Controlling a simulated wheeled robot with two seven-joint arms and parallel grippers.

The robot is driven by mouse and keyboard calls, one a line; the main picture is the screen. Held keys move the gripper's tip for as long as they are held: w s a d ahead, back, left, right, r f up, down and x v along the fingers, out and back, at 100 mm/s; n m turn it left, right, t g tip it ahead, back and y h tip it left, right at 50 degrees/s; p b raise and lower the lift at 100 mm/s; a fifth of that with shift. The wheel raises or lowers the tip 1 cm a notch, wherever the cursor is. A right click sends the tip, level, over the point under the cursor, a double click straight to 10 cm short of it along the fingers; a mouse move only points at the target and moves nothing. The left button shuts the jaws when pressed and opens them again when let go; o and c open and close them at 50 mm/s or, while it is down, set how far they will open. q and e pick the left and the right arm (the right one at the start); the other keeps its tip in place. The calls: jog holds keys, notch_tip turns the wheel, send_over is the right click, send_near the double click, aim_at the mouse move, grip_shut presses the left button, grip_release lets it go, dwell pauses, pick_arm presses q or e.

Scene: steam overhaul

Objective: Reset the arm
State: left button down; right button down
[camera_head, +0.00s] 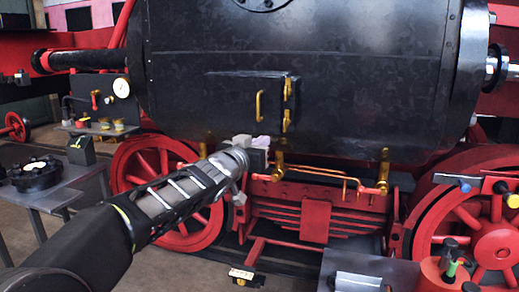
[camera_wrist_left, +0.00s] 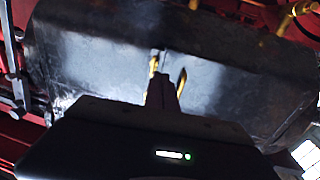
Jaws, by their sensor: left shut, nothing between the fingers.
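My left arm comes in from the lower left in the head view. My left gripper (camera_head: 250,150) is in front of the lower edge of the black boiler (camera_head: 330,105), below a small hatch (camera_head: 245,92) with brass handles. In the left wrist view the gripper (camera_wrist_left: 162,85) has its fingers together, with nothing seen between them. The boiler (camera_wrist_left: 90,65) fills much of that view, and brass handles show beyond the fingertips. I cannot tell exactly how far the gripper is from the boiler. My right gripper is not in view.
Red wheels (camera_head: 165,190) and a red frame with copper pipes (camera_head: 320,172) lie under the boiler. A grey side table (camera_head: 65,190) with a dark round part (camera_head: 36,172) stands at the left. A grey surface (camera_head: 350,262) with tools is at the lower right.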

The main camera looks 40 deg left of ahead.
pick_arm(q)
jog(key=shift+s+d+f, duration=0.15)
jog(key=shift+s+d, duration=0.05)
jog(key=shift+s, duration=0.15)
dwell(0.5)
